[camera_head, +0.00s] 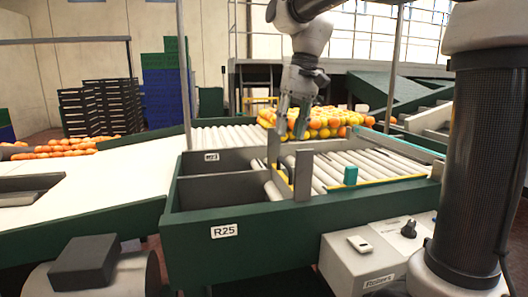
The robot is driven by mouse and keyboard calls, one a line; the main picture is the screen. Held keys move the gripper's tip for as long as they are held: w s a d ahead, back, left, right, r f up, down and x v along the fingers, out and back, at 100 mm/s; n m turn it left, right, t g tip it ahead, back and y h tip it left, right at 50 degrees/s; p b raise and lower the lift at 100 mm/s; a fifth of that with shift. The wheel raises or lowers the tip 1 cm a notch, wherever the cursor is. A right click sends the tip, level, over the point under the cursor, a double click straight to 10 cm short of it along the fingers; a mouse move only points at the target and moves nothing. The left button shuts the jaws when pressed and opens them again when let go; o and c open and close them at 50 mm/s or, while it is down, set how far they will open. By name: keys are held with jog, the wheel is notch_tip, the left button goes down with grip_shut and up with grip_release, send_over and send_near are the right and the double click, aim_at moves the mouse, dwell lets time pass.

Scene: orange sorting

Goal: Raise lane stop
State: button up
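My gripper (292,128) points down from the top centre, above the near left end of the roller lane. Its two fingers look parted, with fruit showing behind and between them, and I see nothing held. Grey upright posts (303,176) and a grey crossbar (335,146) stand at the lane, just below and beside the fingers. I cannot tell which of these parts is the lane stop. Whether a fingertip touches a post is unclear.
Oranges and yellow fruit (325,122) are heaped behind the rollers (350,167). A green-sided bin (215,200) labelled R25 has empty compartments at left. A grey control box (375,250) stands in front. White belts (95,185) run left; crates (165,90) are stacked behind.

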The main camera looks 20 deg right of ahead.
aim_at(283, 160)
jog(key=f, duration=0.3)
jog(key=a+f, duration=0.1)
jog(key=f, duration=0.3)
jog(key=shift+s+a, duration=0.1)
jog(key=shift+a, duration=0.1)
grip_shut()
